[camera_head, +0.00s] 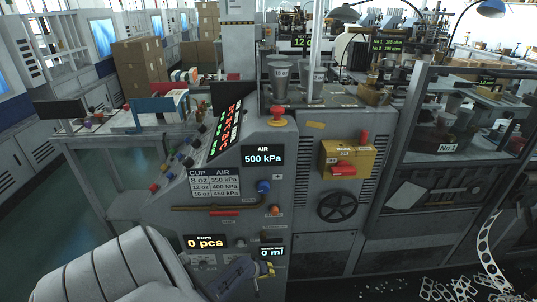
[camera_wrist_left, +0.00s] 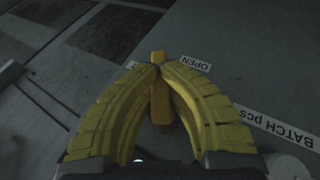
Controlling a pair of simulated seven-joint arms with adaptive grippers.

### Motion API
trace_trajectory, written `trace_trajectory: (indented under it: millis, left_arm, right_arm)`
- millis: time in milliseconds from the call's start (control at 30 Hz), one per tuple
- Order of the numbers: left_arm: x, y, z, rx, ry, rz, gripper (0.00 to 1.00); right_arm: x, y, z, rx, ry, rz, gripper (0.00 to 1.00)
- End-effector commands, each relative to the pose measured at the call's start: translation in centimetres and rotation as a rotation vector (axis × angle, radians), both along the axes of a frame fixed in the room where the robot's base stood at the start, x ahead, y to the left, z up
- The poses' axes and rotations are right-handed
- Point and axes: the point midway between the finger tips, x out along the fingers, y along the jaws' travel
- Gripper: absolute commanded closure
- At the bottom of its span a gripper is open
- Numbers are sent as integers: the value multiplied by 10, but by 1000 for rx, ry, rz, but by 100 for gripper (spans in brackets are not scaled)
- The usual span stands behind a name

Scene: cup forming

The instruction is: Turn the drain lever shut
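The drain lever (camera_wrist_left: 159,103) is a yellow-orange bar. In the left wrist view it stands between the two yellow fingers of my left gripper (camera_wrist_left: 160,68), whose tips close in on both sides of it. An OPEN label (camera_wrist_left: 196,64) is right of the lever, and a second label, mostly hidden, is on its left. In the head view my left gripper (camera_head: 268,268) is at the low front of the grey machine, just below the "0 ml" display (camera_head: 272,252). The lever cannot be made out there. My right gripper is in neither view.
Close above are the "0 pcs" display (camera_head: 206,243), an orange knob (camera_head: 274,211) and a blue knob (camera_head: 264,187). A black handwheel (camera_head: 337,206) and a yellow box (camera_head: 347,159) are on the panel to the right. Perforated scrap (camera_head: 440,287) lies at lower right.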

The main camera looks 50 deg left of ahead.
Motion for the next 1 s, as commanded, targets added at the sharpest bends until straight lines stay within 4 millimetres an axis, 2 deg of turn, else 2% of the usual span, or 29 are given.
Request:
trace_trajectory:
  millis: [1000]
  left_arm:
    - [5,1,6,-201,-248,9,100]
  right_arm:
    - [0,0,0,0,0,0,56]
